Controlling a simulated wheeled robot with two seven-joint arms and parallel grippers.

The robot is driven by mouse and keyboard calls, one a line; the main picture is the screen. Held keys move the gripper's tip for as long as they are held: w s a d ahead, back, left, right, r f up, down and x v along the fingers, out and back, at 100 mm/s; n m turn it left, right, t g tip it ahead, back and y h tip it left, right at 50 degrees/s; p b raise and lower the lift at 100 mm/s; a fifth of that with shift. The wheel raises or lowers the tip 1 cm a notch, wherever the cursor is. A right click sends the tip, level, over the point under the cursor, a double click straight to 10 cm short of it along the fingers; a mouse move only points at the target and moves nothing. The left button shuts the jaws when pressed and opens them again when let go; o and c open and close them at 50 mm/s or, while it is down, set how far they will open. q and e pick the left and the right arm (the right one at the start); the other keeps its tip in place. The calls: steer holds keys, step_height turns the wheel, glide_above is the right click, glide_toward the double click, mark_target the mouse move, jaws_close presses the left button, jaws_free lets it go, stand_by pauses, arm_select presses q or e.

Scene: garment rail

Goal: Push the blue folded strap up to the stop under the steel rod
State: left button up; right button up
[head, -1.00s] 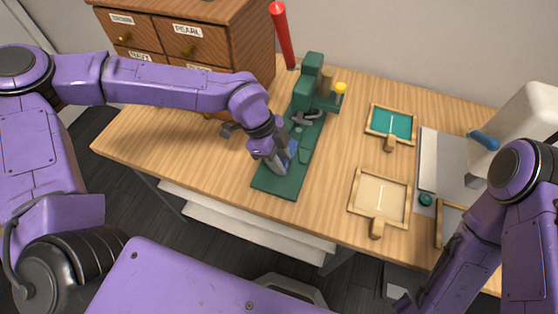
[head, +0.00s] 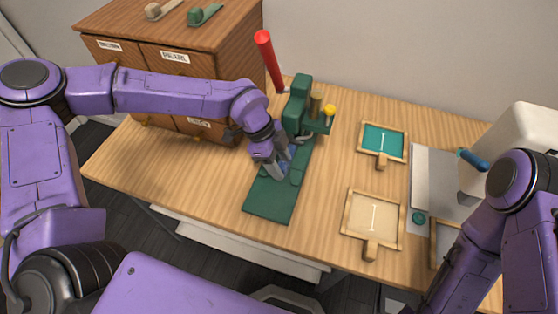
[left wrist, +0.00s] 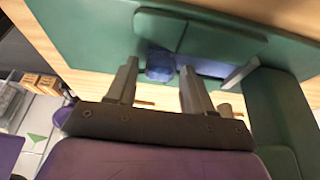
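The blue folded strap (head: 284,163) lies on the base (head: 268,200) of the green press, partly hidden by my left gripper. My left gripper (head: 277,168) reaches down over it from the left. In the left wrist view the two fingers (left wrist: 158,75) stand apart, with blue strap (left wrist: 160,64) showing between them. A gap shows beside the left finger. More blue shows beyond the right finger. A grey metal piece (head: 304,138), perhaps the steel rod, is under the press head, just beyond the gripper. The stop cannot be made out. My right gripper is out of view.
The press has a red lever (head: 269,58) and a yellow knob (head: 330,110). A wooden drawer cabinet (head: 230,75) stands behind my left arm. A teal tray (head: 362,143) and a cream tray (head: 348,214) lie to the right, with clear table between them and the press.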

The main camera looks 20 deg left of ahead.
arm_select(q)
steer(key=shift+o, duration=0.4)
steer(key=shift+r, duration=0.1)
steer(key=v, duration=1)
steer(key=shift+r, duration=0.2)
